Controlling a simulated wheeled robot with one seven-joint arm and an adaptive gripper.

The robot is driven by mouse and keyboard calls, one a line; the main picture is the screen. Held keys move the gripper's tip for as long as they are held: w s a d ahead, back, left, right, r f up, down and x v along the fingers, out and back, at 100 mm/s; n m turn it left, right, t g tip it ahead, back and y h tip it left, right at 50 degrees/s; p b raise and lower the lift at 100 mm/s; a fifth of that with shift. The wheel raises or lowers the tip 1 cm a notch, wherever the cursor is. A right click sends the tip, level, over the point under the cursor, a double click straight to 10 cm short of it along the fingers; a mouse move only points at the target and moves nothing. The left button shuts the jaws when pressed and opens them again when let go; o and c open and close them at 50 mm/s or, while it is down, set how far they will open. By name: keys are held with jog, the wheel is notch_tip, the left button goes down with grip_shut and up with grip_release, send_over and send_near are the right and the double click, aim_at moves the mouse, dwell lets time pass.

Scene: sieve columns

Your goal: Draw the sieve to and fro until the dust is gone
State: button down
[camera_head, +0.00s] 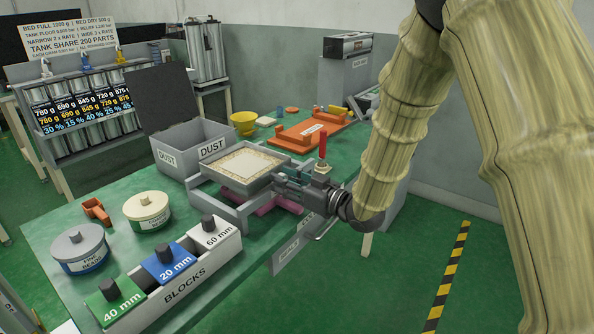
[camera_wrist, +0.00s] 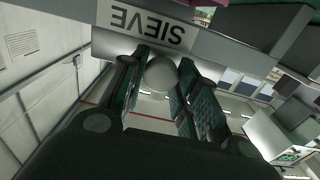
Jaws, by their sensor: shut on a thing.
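The sieve (camera_head: 205,173) is a shallow grey square frame with a pale, grainy layer inside. It sits over a grey stand (camera_head: 235,212) on the green bench. Its front wall, lettered SIEVE, shows upside down in the wrist view (camera_wrist: 205,32). My gripper (camera_head: 284,183) is at the sieve's right side. In the wrist view its padded fingers are shut on a round pale knob (camera_wrist: 160,74) in front of that wall. The grey DUST box (camera_head: 213,148) stands just behind the sieve with its dark lid (camera_head: 177,97) raised. Dust under the layer is hidden.
Near the front left are a BLOCKS tray (camera_head: 185,288) and two lidded tins (camera_head: 80,248) (camera_head: 148,212). An orange tray (camera_head: 305,131) and yellow bowl (camera_head: 243,123) lie behind. A red-handled lever (camera_head: 322,146) stands close to my gripper.

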jog(key=shift+s+a, duration=0.3)
jog(key=shift+s, duration=0.15)
jog(key=c, duration=1.1)
grip_release()
jog(key=v, duration=1.2)
